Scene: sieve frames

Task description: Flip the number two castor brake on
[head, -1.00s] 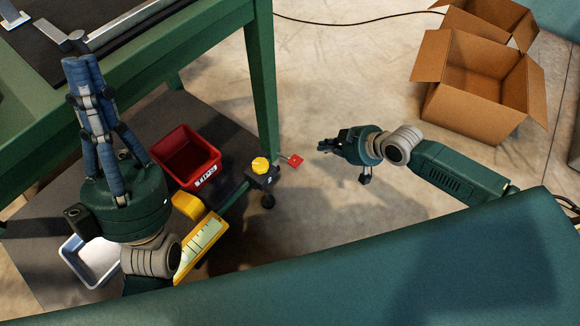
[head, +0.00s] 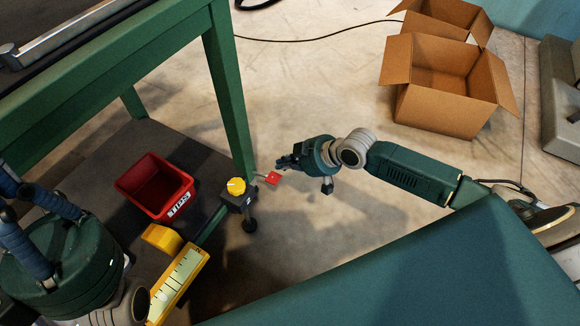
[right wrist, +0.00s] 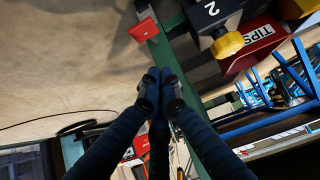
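The castor unit is a dark block (right wrist: 212,14) marked with a white 2 in the right wrist view. It has a yellow knob (head: 236,186) and stands near the foot of the green table leg (head: 229,95). A red pedal (head: 272,178) sticks out on a thin rod to its right. The pedal also shows in the right wrist view (right wrist: 143,29). My right gripper (head: 281,161) is just beyond the pedal in the head view, with a small gap in the picture. Its fingers (right wrist: 157,74) are together and empty. My left gripper (head: 30,210) is partly cut off at lower left.
A red TIPS bin (head: 155,187), a yellow block (head: 162,238) and a yellow gauge (head: 180,283) lie left of the castor. Cardboard boxes (head: 447,108) stand at upper right. A black cable (head: 300,40) crosses the floor.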

